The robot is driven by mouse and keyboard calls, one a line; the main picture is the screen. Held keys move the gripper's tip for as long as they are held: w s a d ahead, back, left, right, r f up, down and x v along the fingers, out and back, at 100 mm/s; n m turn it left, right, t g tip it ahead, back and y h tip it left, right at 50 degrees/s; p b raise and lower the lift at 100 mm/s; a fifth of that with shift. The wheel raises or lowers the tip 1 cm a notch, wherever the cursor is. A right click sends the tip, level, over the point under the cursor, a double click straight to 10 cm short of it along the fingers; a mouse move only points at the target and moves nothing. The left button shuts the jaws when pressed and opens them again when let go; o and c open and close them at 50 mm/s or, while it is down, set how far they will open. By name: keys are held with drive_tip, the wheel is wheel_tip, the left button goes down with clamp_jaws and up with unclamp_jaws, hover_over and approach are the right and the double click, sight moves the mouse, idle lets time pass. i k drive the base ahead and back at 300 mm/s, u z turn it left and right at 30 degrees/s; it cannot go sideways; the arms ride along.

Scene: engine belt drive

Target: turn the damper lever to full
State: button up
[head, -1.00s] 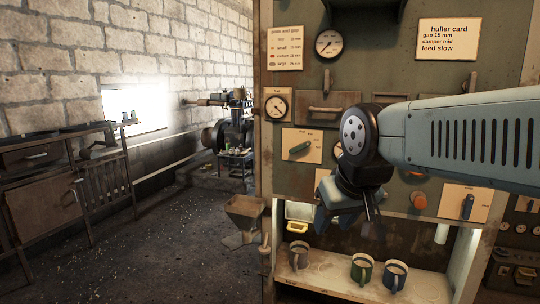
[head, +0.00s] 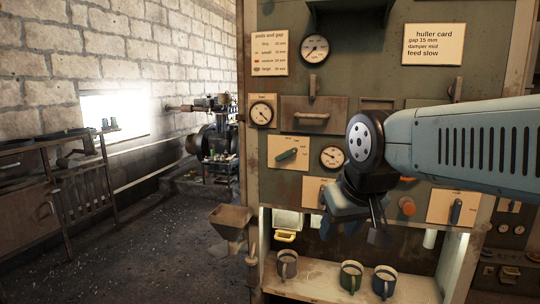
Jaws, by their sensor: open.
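A teal lever (head: 287,154) sits on a pale labelled plate on the machine's front panel, tilted with its right end higher. Another dark blue lever (head: 455,212) stands nearly upright on a plate at the lower right. A third plate (head: 312,192) is partly hidden behind my gripper. The labels are too small to read, so I cannot tell which lever is the damper. My gripper (head: 354,228) is open and empty, pointing down in front of the lower panel. It is right of and below the teal lever, and left of the dark blue lever.
Several mugs stand on the shelf (head: 325,283) below my gripper. A hopper (head: 230,220) juts out at the panel's left edge. The floor (head: 130,250) at left is open. A huller card (head: 434,44) reads "damper mid".

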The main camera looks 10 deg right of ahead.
sight(288, 153)
drive_tip(key=z, duration=0.05)
drive_tip(key=i, duration=0.7)
drive_tip(key=u, duration=0.2)
drive_tip(key=k, duration=0.9)
drive_tip(key=z, duration=0.25)
drive_tip(key=i, duration=0.95)
drive_tip(key=u, duration=0.9)
